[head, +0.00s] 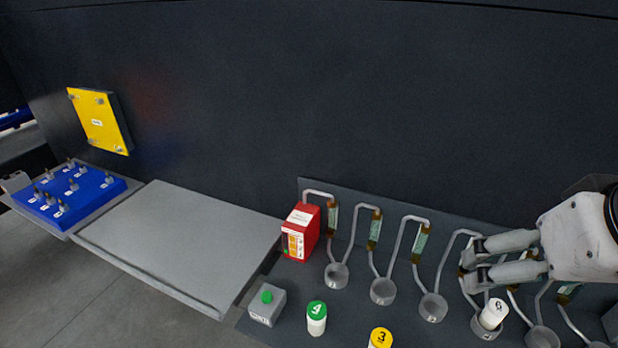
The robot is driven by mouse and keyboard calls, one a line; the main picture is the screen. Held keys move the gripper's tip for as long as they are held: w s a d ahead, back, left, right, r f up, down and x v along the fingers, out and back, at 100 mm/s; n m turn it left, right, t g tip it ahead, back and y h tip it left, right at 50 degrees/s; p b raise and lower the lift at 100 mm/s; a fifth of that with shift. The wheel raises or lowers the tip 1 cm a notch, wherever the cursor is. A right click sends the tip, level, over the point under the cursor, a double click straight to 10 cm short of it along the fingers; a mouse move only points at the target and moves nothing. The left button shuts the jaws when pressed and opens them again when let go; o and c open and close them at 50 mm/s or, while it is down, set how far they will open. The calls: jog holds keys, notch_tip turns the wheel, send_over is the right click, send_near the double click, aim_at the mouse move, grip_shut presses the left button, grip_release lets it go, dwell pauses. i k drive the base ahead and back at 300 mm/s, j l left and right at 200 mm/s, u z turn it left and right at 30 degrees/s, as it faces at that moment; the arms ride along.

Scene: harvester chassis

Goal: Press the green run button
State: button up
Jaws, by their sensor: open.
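The green run button (267,297) sits on top of a small grey box (265,309) with a label on its front, at the lower middle of the head view. My gripper (468,270) is at the right, well away from the button, over the row of grey cup holders. Its two fingers point left and are apart, with nothing clearly held between them. A white numbered cylinder (493,314) stands in a cup just below the fingers. I cannot tell whether the fingers touch the holder wires behind them.
A green-topped cylinder (316,318) stands right of the button box, and a yellow-topped one (380,339) further right. A red box (301,232) stands behind. A bare grey shelf (180,245) and blue block (70,195) with pegs lie left; a yellow panel (100,121) is on the wall.

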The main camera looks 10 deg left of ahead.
aim_at(265, 295)
jog(key=u, duration=1)
jog(key=k, duration=0.3)
jog(key=i+j, duration=0.1)
jog(key=i, duration=0.5)
jog(key=k+j+u, duration=0.2)
jog(key=j, duration=0.15)
jog(key=i, duration=0.1)
